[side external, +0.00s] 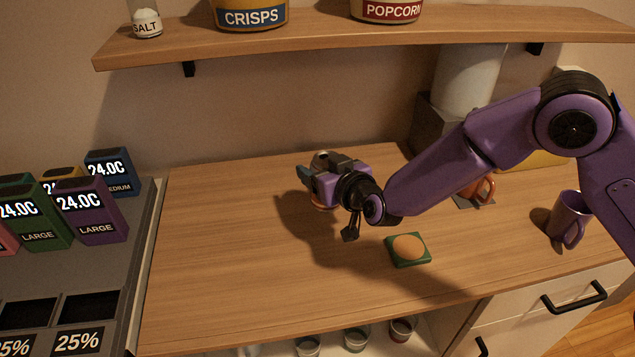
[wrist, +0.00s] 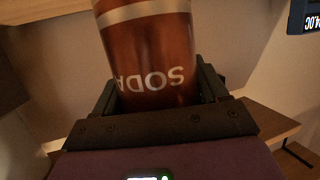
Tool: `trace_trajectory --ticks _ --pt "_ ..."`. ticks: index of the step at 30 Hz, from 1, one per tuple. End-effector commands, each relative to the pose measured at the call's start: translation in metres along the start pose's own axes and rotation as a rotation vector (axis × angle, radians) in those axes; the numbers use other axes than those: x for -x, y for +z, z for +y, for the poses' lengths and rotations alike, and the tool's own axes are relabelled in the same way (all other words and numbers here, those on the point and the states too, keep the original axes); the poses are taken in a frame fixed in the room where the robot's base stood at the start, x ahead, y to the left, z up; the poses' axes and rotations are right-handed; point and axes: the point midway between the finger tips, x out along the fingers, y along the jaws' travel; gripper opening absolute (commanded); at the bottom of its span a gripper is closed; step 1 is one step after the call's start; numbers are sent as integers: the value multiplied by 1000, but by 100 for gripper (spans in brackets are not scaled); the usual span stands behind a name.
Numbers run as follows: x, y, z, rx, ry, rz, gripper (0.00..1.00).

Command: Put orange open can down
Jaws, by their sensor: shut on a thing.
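An orange-brown can (wrist: 150,55) with upside-down "SODA" lettering fills the middle of the wrist view. My gripper (side external: 322,180) is shut on it, with a dark finger on each side of the can. In the side view my gripper mostly hides the can; only small parts show above and below it. The can is over the left-middle part of the wooden counter (side external: 215,260). I cannot tell whether its base touches the counter. Its opening is not clearly visible.
A green coaster with an orange disc (side external: 408,249) lies right of my gripper. An orange mug (side external: 482,189) and a purple mug (side external: 568,218) stand further right. A wooden shelf (side external: 330,48) hangs above. Coloured boxes (side external: 92,213) stand at left. The counter's left part is clear.

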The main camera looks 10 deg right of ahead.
Motion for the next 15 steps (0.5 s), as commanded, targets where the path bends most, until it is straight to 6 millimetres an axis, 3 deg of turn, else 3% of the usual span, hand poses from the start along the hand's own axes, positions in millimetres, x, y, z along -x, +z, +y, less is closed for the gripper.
trace_trajectory --ticks 8,15 --pt "-16 11 -4 1 0 0 40" --pt "-26 38 -5 1 0 -1 40"
